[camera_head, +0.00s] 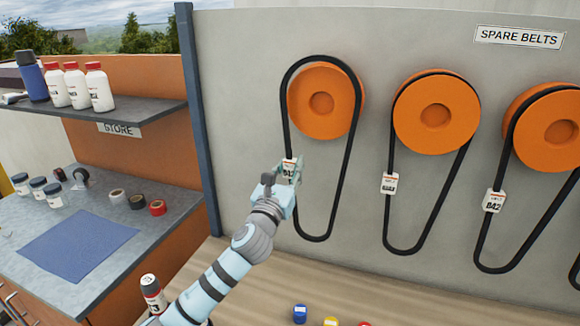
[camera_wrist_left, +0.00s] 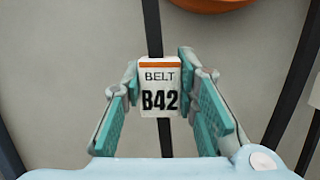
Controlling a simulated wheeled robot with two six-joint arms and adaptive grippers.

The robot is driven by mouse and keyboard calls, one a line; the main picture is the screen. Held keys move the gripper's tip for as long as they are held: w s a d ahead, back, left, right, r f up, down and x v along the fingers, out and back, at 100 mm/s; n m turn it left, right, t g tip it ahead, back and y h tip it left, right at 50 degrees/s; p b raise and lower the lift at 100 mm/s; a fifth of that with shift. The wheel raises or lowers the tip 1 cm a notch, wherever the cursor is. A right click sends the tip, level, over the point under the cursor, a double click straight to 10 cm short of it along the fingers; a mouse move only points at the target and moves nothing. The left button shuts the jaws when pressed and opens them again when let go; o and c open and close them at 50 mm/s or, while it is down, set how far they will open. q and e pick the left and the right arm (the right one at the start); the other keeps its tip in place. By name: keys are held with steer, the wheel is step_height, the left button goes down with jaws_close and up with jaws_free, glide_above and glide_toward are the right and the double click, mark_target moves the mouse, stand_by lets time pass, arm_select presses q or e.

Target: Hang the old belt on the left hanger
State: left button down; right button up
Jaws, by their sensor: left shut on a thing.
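The left hanger (camera_head: 321,103) is an orange disc on the grey wall. A black belt (camera_head: 349,165) loops over its top and hangs down below it in a long oval. I cannot tell how deep the belt sits on the disc. My left gripper (camera_head: 291,170) is at the belt's left strand, below the disc, shut on the belt at its white tag. In the left wrist view the tag reads "BELT B42" (camera_wrist_left: 160,88) and sits between the two teal fingers (camera_wrist_left: 160,72). My right gripper is not in view.
Two more orange hangers (camera_head: 436,114) (camera_head: 558,130) to the right carry tagged belts, under a "SPARE BELTS" sign (camera_head: 519,37). A blue post (camera_head: 196,120) divides the wall from the store shelf (camera_head: 110,110) and bench with a blue mat (camera_head: 75,243).

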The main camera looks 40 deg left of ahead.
arm_select(q)
steer(key=shift+p, duration=0.3)
stand_by(0.4)
steer(key=shift+w+a, duration=0.1)
steer(key=shift+w, duration=0.1)
stand_by(0.5)
steer(key=shift+f+x, duration=0.25)
steer(key=shift+x, duration=0.75)
steer(key=shift+f+x, duration=0.2)
steer(key=shift+x, duration=0.75)
steer(key=shift+w, duration=0.15)
steer(key=shift+p, duration=0.55)
steer(key=shift+f, duration=0.2)
steer(key=shift+f+b, duration=0.8)
steer(key=shift+b, duration=0.05)
